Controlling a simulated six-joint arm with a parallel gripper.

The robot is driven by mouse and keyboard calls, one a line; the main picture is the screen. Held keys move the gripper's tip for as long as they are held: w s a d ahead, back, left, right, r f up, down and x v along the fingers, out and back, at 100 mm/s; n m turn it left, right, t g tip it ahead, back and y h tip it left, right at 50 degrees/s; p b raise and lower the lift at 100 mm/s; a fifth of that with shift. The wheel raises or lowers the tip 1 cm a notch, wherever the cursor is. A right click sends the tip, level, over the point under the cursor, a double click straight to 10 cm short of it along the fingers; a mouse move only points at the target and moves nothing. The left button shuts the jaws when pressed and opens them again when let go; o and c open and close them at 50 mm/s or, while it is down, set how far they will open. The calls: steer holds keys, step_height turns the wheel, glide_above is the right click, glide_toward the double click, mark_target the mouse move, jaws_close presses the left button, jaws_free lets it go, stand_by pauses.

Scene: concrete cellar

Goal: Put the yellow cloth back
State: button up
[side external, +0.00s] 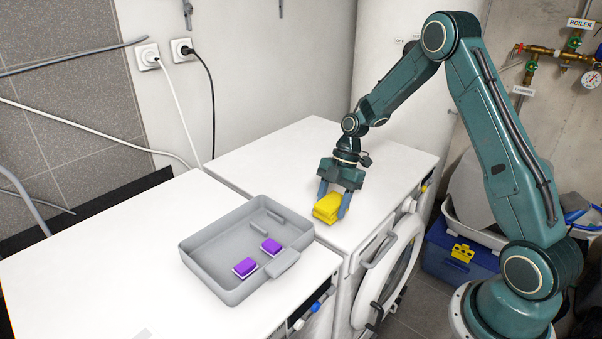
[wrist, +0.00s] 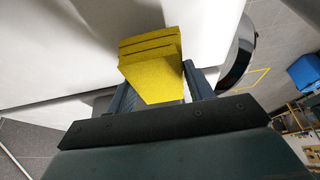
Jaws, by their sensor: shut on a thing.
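The yellow cloth (side external: 327,208) is a folded, layered bundle. It is held between the fingers of my gripper (side external: 335,196), over the front part of the right-hand white machine top. I cannot tell whether its underside touches the top. In the wrist view the folded cloth (wrist: 152,70) sits between the two fingers of my gripper (wrist: 156,88), with its layers showing at the far end. My gripper is shut on it. A grey tray (side external: 197,243) stands to the left on the white machine tops.
Two purple-and-white sponges (side external: 245,267) lie in the tray, and low grey dividers show inside it. The right machine's round door (side external: 393,262) stands at its front. The white top (side external: 290,150) behind my gripper is clear. Wall cables hang behind.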

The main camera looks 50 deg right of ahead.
steer(key=shift+f, duration=0.9)
steer(key=shift+f, duration=0.1)
steer(key=o, duration=0.9)
steer(key=shift+o, duration=0.2)
steer(key=v, duration=1.2)
